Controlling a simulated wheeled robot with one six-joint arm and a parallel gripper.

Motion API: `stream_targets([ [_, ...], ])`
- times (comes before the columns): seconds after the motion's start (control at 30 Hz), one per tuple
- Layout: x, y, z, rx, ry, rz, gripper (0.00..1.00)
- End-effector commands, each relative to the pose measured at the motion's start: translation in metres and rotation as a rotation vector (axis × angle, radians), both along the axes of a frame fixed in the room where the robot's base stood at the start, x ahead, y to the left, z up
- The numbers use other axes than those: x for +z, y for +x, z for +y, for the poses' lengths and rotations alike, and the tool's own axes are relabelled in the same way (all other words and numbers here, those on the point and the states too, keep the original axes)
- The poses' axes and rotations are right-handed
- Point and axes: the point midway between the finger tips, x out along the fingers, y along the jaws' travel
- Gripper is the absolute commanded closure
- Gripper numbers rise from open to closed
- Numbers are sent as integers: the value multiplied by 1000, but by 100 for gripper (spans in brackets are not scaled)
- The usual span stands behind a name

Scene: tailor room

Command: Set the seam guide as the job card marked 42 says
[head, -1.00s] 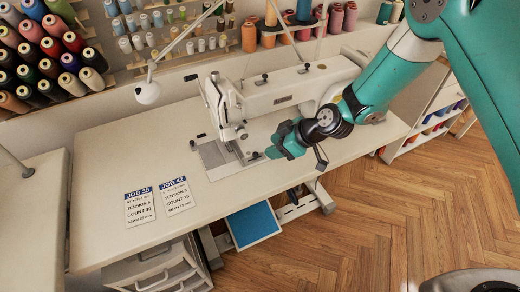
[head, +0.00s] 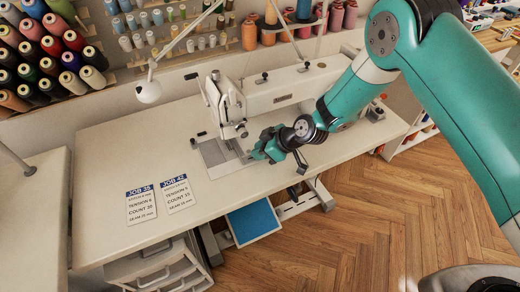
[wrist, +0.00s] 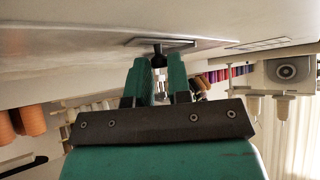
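The job card marked 42 (head: 176,194) lies flat on the sewing table, right of a card marked 35 (head: 141,204). Its seam line is too small to read surely. The sewing machine (head: 285,94) stands behind, with a metal plate (head: 217,152) set in the table under its head. My gripper (head: 256,153) is low over the table at the plate's right side. In the wrist view, the fingers of my gripper (wrist: 160,62) are apart, with a small dark knob (wrist: 158,52), probably the seam guide's, at the gap between their tips. I cannot tell whether they touch it.
A lamp (head: 148,92) hangs over the table's back left. Thread spools (head: 45,50) line the wall. The table's front left is clear apart from the cards.

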Motion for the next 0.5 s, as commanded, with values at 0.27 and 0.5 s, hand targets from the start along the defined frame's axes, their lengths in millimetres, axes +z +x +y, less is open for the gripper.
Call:
stream_targets([
  [0.27,-3,3,-4,-1,2,-1,100],
  [0.5,0,3,-6,-3,-1,-1,100],
])
